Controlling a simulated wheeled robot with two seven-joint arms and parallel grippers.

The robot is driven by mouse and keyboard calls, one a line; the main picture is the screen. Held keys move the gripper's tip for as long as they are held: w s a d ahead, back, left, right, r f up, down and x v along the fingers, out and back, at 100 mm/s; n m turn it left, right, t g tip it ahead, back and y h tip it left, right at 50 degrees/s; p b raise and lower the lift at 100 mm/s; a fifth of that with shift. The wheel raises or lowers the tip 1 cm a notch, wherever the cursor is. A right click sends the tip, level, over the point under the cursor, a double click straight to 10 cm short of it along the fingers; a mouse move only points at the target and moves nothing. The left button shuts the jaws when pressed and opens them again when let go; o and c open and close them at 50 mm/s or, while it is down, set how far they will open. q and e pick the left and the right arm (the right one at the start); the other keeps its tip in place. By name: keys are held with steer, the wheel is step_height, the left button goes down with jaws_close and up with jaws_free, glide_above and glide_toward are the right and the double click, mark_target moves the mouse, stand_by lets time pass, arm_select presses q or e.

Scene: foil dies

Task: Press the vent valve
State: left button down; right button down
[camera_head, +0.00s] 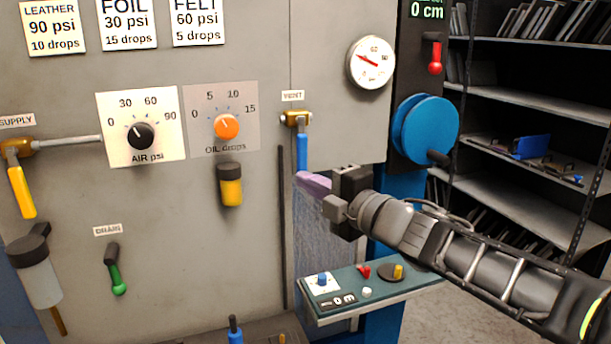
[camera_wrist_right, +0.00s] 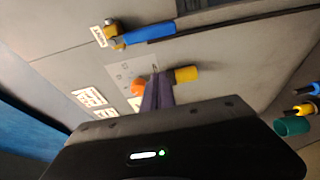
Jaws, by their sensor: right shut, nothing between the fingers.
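A brass valve (camera_head: 296,118) with a blue lever handle (camera_head: 302,152) hanging straight down is on the grey panel, under a small label (camera_head: 292,96) too small to read surely. In the right wrist view its blue handle (camera_wrist_right: 175,32) lies above my fingers. My right gripper (camera_head: 313,182) has purple fingers, shut and empty, just below the handle's lower end in the head view. In the wrist view the fingers (camera_wrist_right: 157,92) show apart from the handle. I cannot tell the depth gap. My left gripper is not in view.
A yellow-handled SUPPLY valve (camera_head: 21,190), a green DRAIN lever (camera_head: 118,275), an AIR knob (camera_head: 140,136) and an orange OIL knob (camera_head: 227,127) share the panel. A yellow-bodied cylinder (camera_head: 231,185) sticks out below. A small control shelf (camera_head: 330,305) juts out under my right wrist.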

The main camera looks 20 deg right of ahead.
mark_target(298, 165)
steer(key=w+p, duration=0.2)
steer(key=w, duration=0.6)
steer(key=shift+w+r+p, duration=0.15)
steer(key=shift+w+p, duration=0.15)
steer(key=shift+w, duration=0.05)
steer(key=shift+w+d+f, duration=0.15)
steer(key=shift+f, duration=0.05)
